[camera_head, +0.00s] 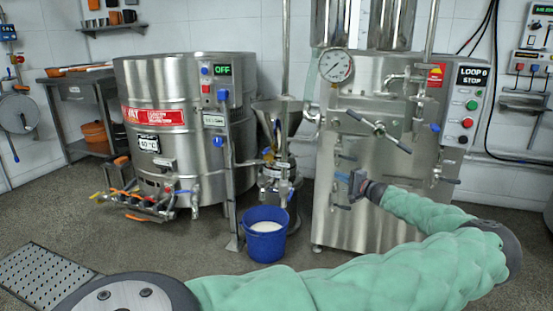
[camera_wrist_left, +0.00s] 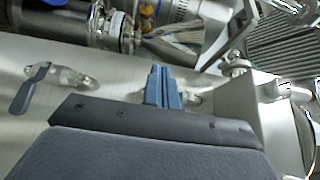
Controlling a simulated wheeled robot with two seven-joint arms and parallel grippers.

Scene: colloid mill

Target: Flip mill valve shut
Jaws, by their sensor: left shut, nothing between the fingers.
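The colloid mill (camera_head: 276,178) stands between the vat and the steel cabinet, with a steel hopper (camera_head: 279,112) on top. Small blue and yellow parts show on it, but I cannot make out the valve lever's position. The mill's metal body (camera_wrist_left: 98,22) also shows at the top of the left wrist view. My left gripper (camera_head: 341,178) is in front of the cabinet, to the right of the mill and apart from it. Its blue fingers (camera_wrist_left: 162,86) are shut and empty. A grey-blue lever (camera_wrist_left: 31,90) on a steel panel is left of the fingers. My right gripper is out of view.
A blue bucket (camera_head: 263,246) with white contents stands on the floor below the mill. The large vat (camera_head: 180,110) is at left, with pipes and valves low down. The steel cabinet (camera_head: 335,220) has handles and pipes sticking out. A floor grate (camera_head: 45,276) lies at lower left.

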